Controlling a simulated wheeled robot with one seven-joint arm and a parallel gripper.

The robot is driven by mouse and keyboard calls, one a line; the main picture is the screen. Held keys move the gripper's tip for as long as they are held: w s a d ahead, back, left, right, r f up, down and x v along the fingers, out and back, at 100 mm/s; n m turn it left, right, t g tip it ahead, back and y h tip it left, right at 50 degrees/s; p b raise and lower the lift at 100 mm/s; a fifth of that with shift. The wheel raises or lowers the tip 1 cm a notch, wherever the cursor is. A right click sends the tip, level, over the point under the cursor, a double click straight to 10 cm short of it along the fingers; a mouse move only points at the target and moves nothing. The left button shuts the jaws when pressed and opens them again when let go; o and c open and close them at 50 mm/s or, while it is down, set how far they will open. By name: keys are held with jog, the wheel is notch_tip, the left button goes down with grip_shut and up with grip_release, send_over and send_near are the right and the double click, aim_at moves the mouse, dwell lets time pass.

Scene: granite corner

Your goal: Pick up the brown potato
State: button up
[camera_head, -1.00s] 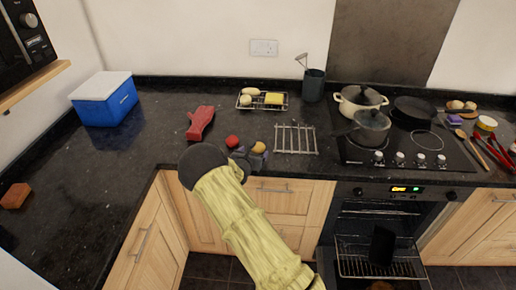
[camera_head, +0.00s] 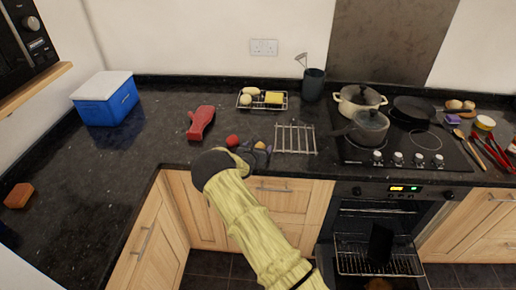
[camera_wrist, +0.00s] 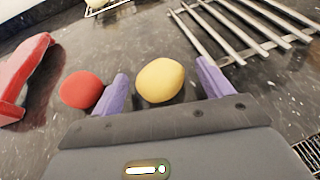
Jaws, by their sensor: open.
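A tan-yellow rounded thing, which looks like the potato (camera_wrist: 161,81), lies on the dark counter in the wrist view. My gripper (camera_wrist: 162,68) is open, with one purple finger on each side of the potato. Gaps show between the potato and both fingers. In the head view my gripper (camera_head: 256,150) is low over the front of the counter, and the potato is mostly hidden there by the fingers. A red ball-like thing (camera_wrist: 82,89) lies just outside the left finger; it also shows in the head view (camera_head: 232,141).
A metal wire rack (camera_head: 295,139) lies right of my gripper. Behind are a dish rack (camera_head: 245,104) and a utensil pot (camera_head: 314,85). Pots (camera_head: 370,127) stand on the hob. The counter's left part is mostly clear.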

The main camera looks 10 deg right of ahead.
aim_at(257, 146)
jog(key=c, duration=1.1)
jog(key=shift+o, duration=0.2)
jog(key=shift+r, duration=0.1)
notch_tip(257, 146, up, 10)
jog(key=b, duration=0.2)
jog(key=shift+b, duration=0.3)
